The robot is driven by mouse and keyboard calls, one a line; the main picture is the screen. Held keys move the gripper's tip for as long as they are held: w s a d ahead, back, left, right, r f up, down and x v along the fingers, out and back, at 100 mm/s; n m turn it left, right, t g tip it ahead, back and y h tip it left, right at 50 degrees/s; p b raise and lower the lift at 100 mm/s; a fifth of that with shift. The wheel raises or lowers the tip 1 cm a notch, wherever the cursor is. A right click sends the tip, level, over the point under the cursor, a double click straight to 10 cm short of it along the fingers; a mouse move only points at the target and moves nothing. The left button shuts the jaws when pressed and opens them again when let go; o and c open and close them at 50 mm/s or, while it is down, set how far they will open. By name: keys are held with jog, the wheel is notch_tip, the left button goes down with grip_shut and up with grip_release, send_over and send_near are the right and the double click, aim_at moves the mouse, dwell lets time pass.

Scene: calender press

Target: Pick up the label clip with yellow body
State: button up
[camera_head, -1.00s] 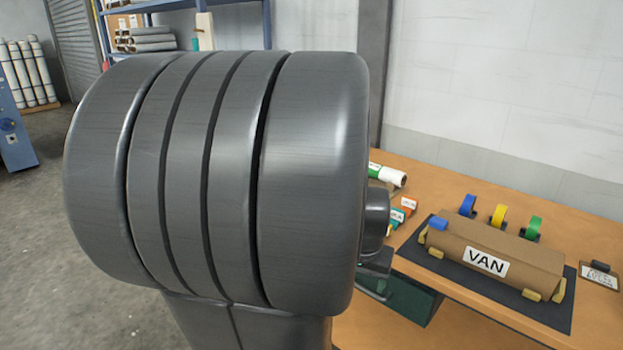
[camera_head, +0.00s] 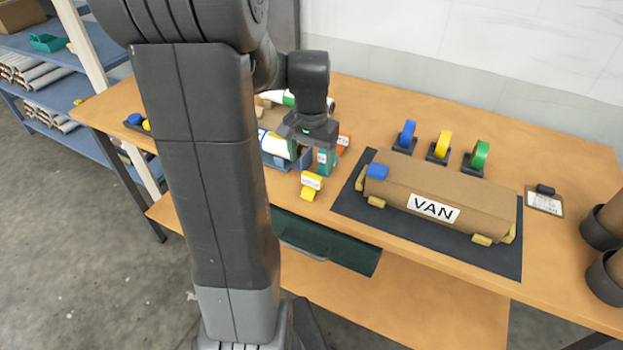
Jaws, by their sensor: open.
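The label clip with the yellow body (camera_head: 308,193) stands on the orange-brown table, left of the dark mat. It has a white label on top. A teal label clip (camera_head: 327,163) and an orange label clip (camera_head: 343,140) stand behind it in a slanting row. My gripper (camera_head: 308,136) points down behind the yellow clip, over the area by the teal clip and the blue tray. It is open and appears empty. Its fingertips are small and partly hidden, and its height above the table is hard to tell.
A blue tray (camera_head: 277,162) with rolls sits left of the clips. A brown VAN package (camera_head: 452,193) lies on the dark mat (camera_head: 354,205). Blue, yellow and green tape rolls stand behind it. My arm hides the table's left part. Bare table lies between clips and tape rolls.

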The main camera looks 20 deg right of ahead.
aim_at(312, 176)
notch_tip(312, 176, down, 8)
jog(key=shift+d+f, duration=0.1)
jog(key=shift+d, duration=0.05)
jog(key=c, duration=1)
